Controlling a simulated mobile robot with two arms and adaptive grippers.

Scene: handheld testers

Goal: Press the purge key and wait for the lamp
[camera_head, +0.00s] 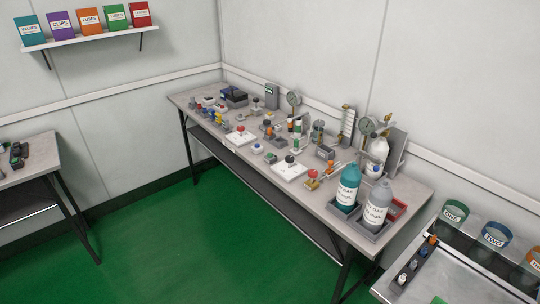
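A grey workbench (322,212) against the wall in the head view carries many small devices with coloured knobs and caps. Two white boxes, one (291,168) near the middle of the bench and one (239,137) farther left, each have a knob-like part on top. A grey upright box (271,95) stands at the back by the wall. At this size I cannot tell which part is the purge key or which is the lamp, nor whether any lamp is lit. Neither of my grippers is in view.
A teal bottle (348,183) and a grey bottle (377,205) stand in trays at the bench's right end. Another table (40,152) is at left. A right-hand table holds labelled jars (496,234). A wall shelf (95,35) bears coloured bins. Green floor (190,250) before the bench is clear.

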